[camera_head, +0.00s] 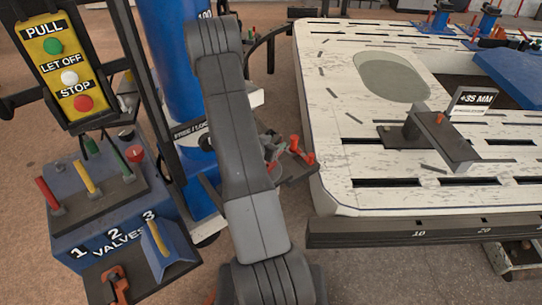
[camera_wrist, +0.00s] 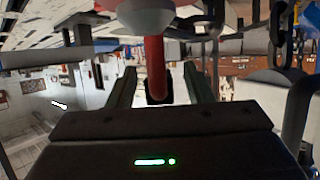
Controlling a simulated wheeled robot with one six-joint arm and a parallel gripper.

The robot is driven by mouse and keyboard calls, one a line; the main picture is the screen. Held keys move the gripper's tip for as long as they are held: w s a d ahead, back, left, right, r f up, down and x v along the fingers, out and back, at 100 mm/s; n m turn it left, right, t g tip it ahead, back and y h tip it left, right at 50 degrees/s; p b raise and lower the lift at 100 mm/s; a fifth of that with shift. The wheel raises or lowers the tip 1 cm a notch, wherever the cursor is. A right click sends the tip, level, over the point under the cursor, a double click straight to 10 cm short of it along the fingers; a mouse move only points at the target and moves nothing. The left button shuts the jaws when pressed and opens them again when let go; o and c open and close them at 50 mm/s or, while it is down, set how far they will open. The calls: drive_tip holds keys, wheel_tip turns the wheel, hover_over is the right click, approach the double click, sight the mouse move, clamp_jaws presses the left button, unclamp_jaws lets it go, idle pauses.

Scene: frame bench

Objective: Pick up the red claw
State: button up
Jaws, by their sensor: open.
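In the wrist view my gripper (camera_wrist: 160,72) is open, with its two dark fingers apart. A red bar (camera_wrist: 156,55) with a dark end stands between the fingers, with gaps on both sides. A pale rounded part (camera_wrist: 146,16) is at its top. I cannot tell whether this bar belongs to the red claw. In the head view my arm hides my gripper or leaves it unclear. Small red pieces (camera_head: 281,158) also show beside my arm, on a dark shelf.
A blue valve box (camera_head: 120,215) with colored levers and a yellow button panel (camera_head: 66,66) stand at the left. A blue column (camera_head: 172,60) rises behind my arm. A white slotted bench (camera_head: 335,100) with a grey bracket (camera_head: 440,138) fills the right.

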clamp_jaws()
drive_tip(key=shift+r, duration=0.1)
wheel_tip(320, 180, up, 10)
drive_tip(key=shift+f+p, duration=0.1)
drive_tip(key=shift+p, duration=1)
